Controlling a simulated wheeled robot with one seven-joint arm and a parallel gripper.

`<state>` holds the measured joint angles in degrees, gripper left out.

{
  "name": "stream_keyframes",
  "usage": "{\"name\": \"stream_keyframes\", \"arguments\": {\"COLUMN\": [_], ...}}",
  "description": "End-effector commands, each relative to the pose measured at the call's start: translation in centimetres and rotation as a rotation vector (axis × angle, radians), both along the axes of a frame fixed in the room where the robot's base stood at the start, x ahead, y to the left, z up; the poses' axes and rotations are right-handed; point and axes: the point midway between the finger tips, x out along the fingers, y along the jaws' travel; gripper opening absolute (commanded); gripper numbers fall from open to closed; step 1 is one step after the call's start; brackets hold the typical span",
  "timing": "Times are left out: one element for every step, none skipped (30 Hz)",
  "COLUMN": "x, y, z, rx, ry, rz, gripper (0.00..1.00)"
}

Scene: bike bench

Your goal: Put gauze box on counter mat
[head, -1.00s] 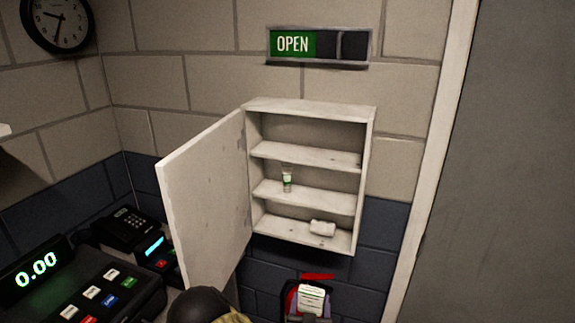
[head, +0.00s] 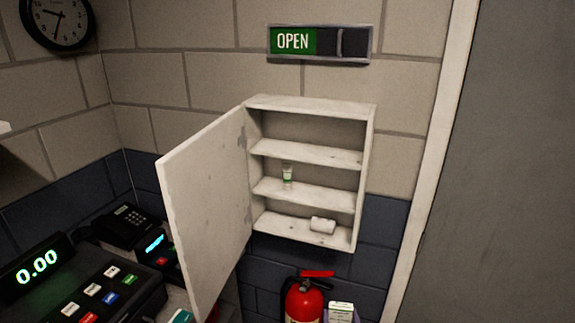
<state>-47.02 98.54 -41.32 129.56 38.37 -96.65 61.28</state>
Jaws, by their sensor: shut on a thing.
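The gauze box (head: 341,307) is a small white carton with green print, at the bottom edge of the head view, right of the fire extinguisher. My gripper (head: 342,317) is mostly cut off by the frame's lower edge; a purplish finger shows beside the box. It is shut on the box and holds it in front of the wall, below the cabinet. I cannot make out the counter mat in this view.
An open white wall cabinet (head: 308,104) holds a small tube (head: 287,177) and a white roll (head: 322,225). Its door (head: 205,210) sticks out left. A red fire extinguisher (head: 304,303) is below. A cash register (head: 95,298) and card terminal (head: 160,250) stand at left.

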Motion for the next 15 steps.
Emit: {"name": "stream_keyframes", "arguments": {"x": [0.0,0.0,-0.1,-0.2,-0.4,-0.7,-1.0,-1.4,-2.0,-2.4,-2.8,-3.3,-3.7,-4.0,-4.2], "y": [0.0,0.0,0.0,-0.1,-0.1,-0.2,-0.2,-0.2,-0.3,-0.3,-0.3,-0.2,-0.2,-0.1,0.0], "z": [0.0,0.0,-0.1,-0.3,-0.6,-1.1,-1.6,-2.1,-2.9,-3.4,-3.9,-4.5,-4.8,-5.1,-5.3], "rx": [0.000,0.000,0.000,-0.001,-0.001,0.000,0.000,0.000,0.002,0.001,0.002,0.001,0.002,0.001,0.000], "ry": [0.000,0.000,0.001,0.002,0.003,0.006,0.007,0.009,0.009,0.009,0.008,0.006,0.006,0.004,0.002], "rz": [0.000,0.000,-0.001,-0.001,0.000,-0.001,0.000,0.000,0.001,0.000,-0.001,-0.001,-0.002,-0.002,-0.002], "gripper": [0.46,0.46,0.46,0.46,0.46,0.46,0.46,0.46,0.46,0.46,0.46,0.46,0.46,0.46,0.46]}}
